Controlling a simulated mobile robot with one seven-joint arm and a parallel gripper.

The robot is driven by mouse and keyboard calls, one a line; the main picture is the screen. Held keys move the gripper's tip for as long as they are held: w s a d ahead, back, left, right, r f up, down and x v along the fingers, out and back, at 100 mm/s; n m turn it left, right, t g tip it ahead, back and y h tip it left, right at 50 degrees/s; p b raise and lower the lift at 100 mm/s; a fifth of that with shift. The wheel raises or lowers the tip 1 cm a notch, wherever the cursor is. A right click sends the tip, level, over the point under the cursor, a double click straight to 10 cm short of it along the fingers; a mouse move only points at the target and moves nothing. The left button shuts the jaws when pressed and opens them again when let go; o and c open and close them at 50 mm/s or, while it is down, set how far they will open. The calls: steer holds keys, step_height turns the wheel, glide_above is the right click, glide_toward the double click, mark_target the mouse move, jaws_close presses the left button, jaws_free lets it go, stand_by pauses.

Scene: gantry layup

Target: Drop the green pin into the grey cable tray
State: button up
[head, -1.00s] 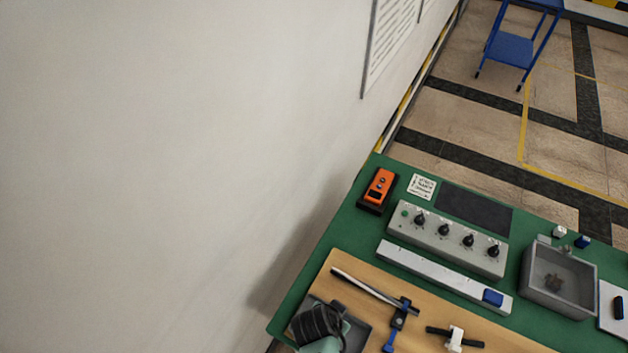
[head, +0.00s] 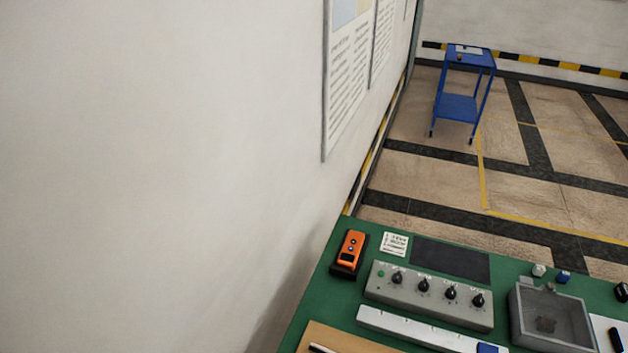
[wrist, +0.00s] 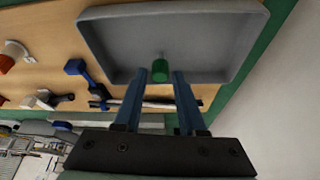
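The grey cable tray (wrist: 105,50) fills the top of the wrist view, on the wooden board; it is outside the head view. The green pin (wrist: 160,72), a short cylinder with a thin grey stem, shows over the tray's floor near its near wall. My gripper (wrist: 160,75) points at the tray with its two blue fingers apart. The pin appears between the fingertips, with a gap on each side. I cannot tell whether it rests on the tray floor or is just above it. My gripper is not in the head view.
A blue clamp (wrist: 76,68) and a dark-and-silver rod (wrist: 125,103) lie beside the tray. A wall stands close on the right. In the head view, an orange remote (head: 351,246), a control box (head: 428,297) and a grey bin (head: 520,320) occupy the green bench.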

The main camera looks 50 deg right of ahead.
steer(key=shift+o, duration=1.2)
steer(key=v, duration=1.3)
steer(key=shift+b, duration=0.35)
steer(key=shift+a+f, duration=0.1)
steer(key=shift+s, duration=0.1)
